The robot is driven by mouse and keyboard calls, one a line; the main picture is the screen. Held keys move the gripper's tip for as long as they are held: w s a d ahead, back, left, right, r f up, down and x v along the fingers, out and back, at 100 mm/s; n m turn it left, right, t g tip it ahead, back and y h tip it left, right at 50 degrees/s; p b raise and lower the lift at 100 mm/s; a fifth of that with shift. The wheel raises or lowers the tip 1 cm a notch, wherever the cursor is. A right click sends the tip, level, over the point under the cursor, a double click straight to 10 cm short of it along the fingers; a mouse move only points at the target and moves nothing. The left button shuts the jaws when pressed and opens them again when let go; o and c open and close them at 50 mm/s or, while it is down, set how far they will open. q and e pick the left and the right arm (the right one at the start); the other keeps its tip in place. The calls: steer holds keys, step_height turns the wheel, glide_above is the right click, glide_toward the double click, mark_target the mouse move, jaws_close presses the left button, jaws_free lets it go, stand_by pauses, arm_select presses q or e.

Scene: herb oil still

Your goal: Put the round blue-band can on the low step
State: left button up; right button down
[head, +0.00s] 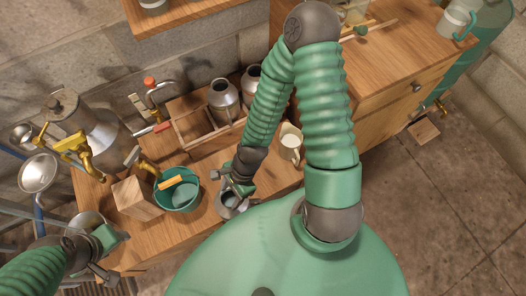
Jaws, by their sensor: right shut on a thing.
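My right gripper (232,183) is over the front of the wooden bench, shut on a grey metal can (229,208). The can's top shows below the fingers; its lower part is hidden by my green body, and I cannot make out a blue band. I cannot tell which surface is the low step.
A green bucket (178,194) stands left of the held can, next to a wooden block (136,198). A cream mug (290,142) is to the right. A metal still with brass taps (100,130) stands at the left. A wooden cabinet (392,90) fills the back right.

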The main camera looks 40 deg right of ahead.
steer(key=shift+s+a, duration=0.15)
steer(key=shift+a, duration=0.1)
steer(key=shift+f+b, duration=0.15)
steer(key=shift+b, duration=0.2)
steer(key=w+d+b, duration=0.1)
steer(key=b, duration=0.1)
steer(key=w+b, duration=0.1)
steer(key=b, duration=0.1)
steer(key=shift+d+f, duration=0.3)
steer(key=shift+d, duration=0.1)
steer(key=shift+w+d+r+b, duration=0.15)
steer(key=shift+w+d+b, duration=0.1)
steer(key=shift+b, duration=0.2)
steer(key=w+d+f+b, duration=0.4)
steer(key=w+d, duration=0.3)
steer(key=w, duration=0.3)
steer(key=shift+w+d+f+b, duration=0.2)
steer(key=shift+d+b, duration=0.1)
steer(key=shift+b, duration=0.35)
steer(key=c, duration=0.6)
jaws_free()
steer(key=shift+s, duration=0.1)
